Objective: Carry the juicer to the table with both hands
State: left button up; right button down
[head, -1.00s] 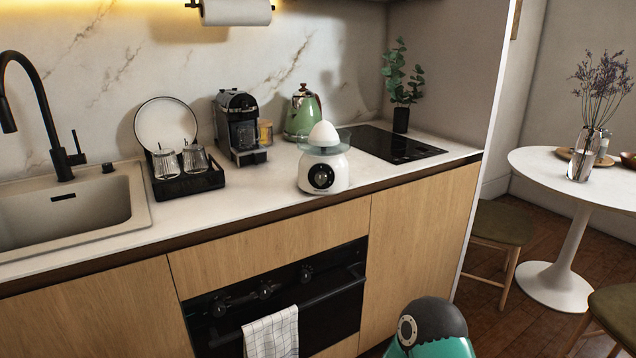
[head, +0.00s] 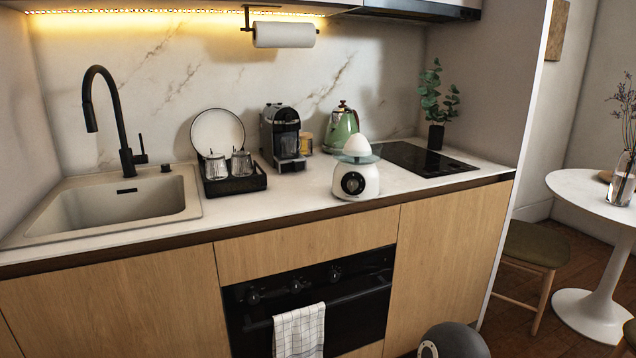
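The juicer (head: 356,181) is white with a dark round dial, a clear bowl and a white cone on top. It stands upright on the counter, near the front edge, left of the black hob. The round white table (head: 583,189) is at the right, partly cut off by the picture edge. Neither of my grippers shows; a dark rounded part of mine is at the bottom right of the head view.
A green kettle (head: 341,128) and a coffee machine (head: 283,137) stand behind the juicer. A black tray (head: 235,185) with glasses is to its left. A stool (head: 533,246) stands between counter and table. Some bare counter lies around the juicer.

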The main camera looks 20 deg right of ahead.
aim_at(368, 177)
jog(key=u, duration=0.05)
jog(key=i, duration=0.9)
jog(key=z, duration=0.1)
